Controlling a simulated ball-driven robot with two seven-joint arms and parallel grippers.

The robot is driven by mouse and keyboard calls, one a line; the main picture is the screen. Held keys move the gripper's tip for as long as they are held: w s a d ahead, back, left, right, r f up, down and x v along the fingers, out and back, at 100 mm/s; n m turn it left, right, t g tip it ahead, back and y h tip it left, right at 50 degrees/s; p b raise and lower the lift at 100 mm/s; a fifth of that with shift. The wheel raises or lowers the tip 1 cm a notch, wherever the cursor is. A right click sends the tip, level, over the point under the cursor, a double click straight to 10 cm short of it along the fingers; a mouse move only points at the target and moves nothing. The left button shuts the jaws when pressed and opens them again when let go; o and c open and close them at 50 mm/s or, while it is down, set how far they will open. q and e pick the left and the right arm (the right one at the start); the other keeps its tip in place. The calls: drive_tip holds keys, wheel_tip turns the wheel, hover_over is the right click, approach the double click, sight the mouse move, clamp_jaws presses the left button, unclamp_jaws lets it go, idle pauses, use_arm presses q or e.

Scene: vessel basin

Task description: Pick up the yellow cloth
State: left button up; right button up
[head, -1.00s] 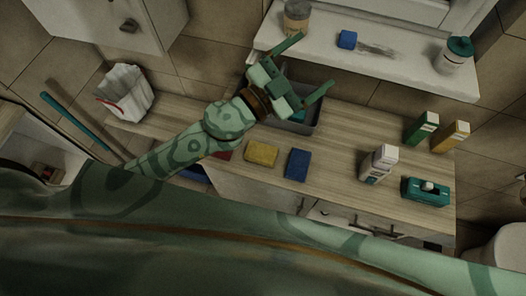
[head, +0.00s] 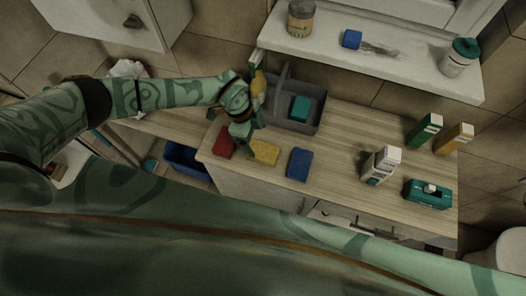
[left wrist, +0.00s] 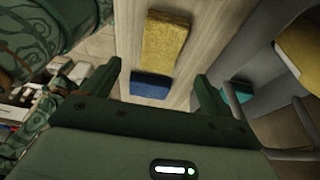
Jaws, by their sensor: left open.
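The yellow cloth (head: 264,152) lies flat on the wooden counter, between a red cloth (head: 224,142) and a blue cloth (head: 298,164). My left gripper (head: 242,130) is over the counter's left part, close to the yellow cloth and partly over the red one. In the left wrist view the jaws (left wrist: 157,82) are open and empty. There the yellow cloth (left wrist: 166,40) shows beyond the fingertips, with the blue cloth (left wrist: 151,86) nearer. I cannot tell the exact height above the counter. My right gripper is out of view.
A grey caddy (head: 317,118) with a teal block (head: 300,108) and a yellow object (head: 258,84) stands just behind the gripper.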

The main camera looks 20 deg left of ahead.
sight(263, 150)
use_arm(q)
drive_tip(key=b+x, duration=0.1)
drive_tip(key=x, duration=0.6)
drive_tip(key=shift+f+b, duration=0.35)
drive_tip(key=shift+c, duration=0.3)
drive_tip(key=c, duration=1.1)
drive_tip(key=shift+r, duration=0.15)
